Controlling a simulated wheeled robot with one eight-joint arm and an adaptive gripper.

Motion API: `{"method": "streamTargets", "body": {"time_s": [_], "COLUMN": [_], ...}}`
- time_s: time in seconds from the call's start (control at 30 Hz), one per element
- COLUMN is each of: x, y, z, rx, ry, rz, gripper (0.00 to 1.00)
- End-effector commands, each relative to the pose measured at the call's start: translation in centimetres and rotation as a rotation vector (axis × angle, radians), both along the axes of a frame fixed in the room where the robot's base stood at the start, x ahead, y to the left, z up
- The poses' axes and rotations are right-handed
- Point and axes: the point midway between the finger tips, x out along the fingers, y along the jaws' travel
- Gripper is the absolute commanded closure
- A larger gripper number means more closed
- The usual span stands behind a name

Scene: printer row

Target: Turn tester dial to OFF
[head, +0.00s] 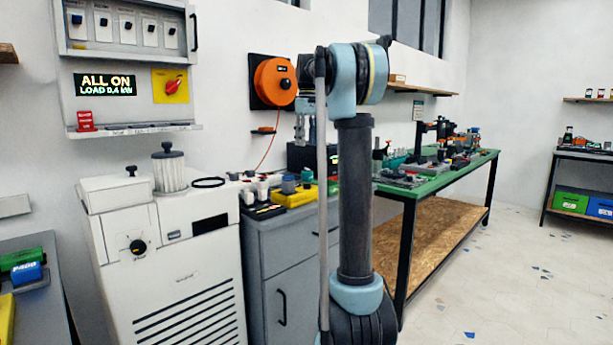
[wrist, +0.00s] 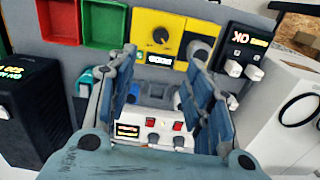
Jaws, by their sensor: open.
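The tester looks like a yellow unit (wrist: 145,22) with a black round dial (wrist: 161,35) and a small lit display (wrist: 159,59) below it, in the upper middle of the wrist view. The dial's setting is too small to read. In the head view a yellow unit (head: 293,197) lies on the grey cabinet; its dial cannot be made out there. My gripper (wrist: 163,62) is open, with nothing held between its fingers. In the head view my gripper (head: 306,128) hangs above the cabinet, left of my arm.
A white unit (wrist: 120,118) with red switches shows between my fingers. A black box (wrist: 245,58) reading OK stands right of the tester; red (wrist: 58,20) and green (wrist: 104,22) bins lie left. An orange reel (head: 272,82) hangs on the wall behind my gripper.

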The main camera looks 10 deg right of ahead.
Motion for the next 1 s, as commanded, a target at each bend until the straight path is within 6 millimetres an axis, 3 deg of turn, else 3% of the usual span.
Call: {"method": "streamTargets", "body": {"time_s": [0.1,0.27,1.0], "x": [-0.1,-0.1,-0.1], "y": [0.0,0.0,0.0], "z": [0.2,-1.5,-14.2], "rx": [0.0,0.0,-0.001], "ry": [0.0,0.0,0.0], "rz": [-0.008,-0.008,-0.007], "gripper": [0.53,0.53,0.53]}}
